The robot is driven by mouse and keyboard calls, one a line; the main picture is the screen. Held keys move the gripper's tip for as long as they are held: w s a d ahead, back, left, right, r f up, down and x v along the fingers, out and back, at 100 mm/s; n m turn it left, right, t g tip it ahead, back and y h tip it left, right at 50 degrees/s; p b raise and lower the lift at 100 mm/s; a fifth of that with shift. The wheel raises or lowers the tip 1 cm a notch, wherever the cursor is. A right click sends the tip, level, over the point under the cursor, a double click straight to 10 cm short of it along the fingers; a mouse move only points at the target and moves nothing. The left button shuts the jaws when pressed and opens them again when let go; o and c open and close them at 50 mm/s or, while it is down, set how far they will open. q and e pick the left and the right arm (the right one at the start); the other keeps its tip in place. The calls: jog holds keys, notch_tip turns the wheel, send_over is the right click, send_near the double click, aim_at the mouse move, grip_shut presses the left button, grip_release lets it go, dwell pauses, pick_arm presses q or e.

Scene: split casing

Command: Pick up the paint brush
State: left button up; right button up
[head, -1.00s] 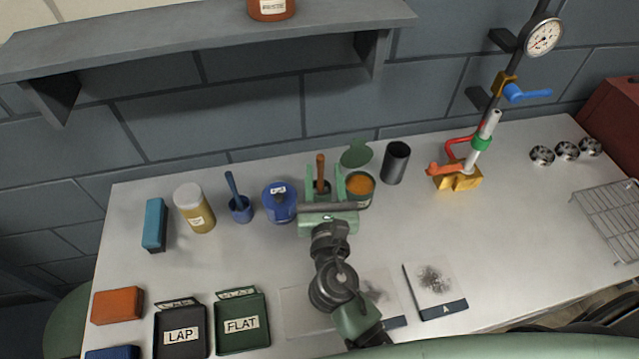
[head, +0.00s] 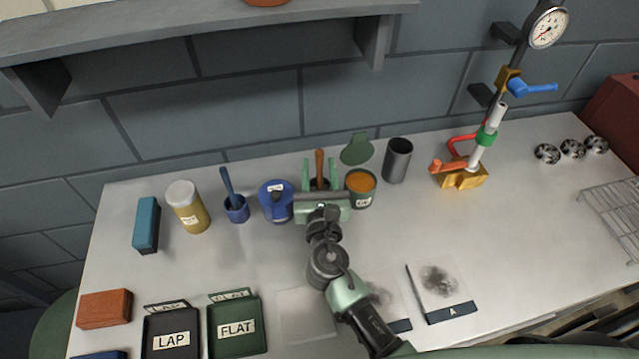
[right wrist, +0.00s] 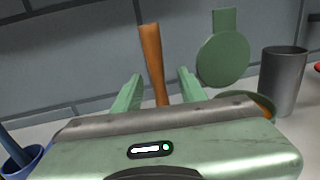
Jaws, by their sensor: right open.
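The paint brush is most likely the one with the wooden handle (head: 319,163), standing upright behind my right gripper; its lower end is hidden. My right gripper (head: 320,172) is open, with one finger on each side of the handle. In the right wrist view the orange-brown handle (right wrist: 152,62) rises between the two green fingers of the gripper (right wrist: 158,90), leaning slightly, with gaps on both sides. Another blue-handled tool (head: 228,183) stands in a blue cup (head: 237,210) to the left. My left gripper is not in view.
A blue lidded can (head: 276,204) is close on the left of my gripper. An open can of orange stuff (head: 361,184) is close on the right, with a dark cup (head: 397,160) beyond. LAP (head: 171,325) and FLAT (head: 236,312) trays lie at front left. The table's right middle is clear.

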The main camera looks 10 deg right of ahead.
jog(key=shift+w+d, duration=0.2)
jog(key=shift+w, duration=0.7)
grip_shut()
dwell(0.7)
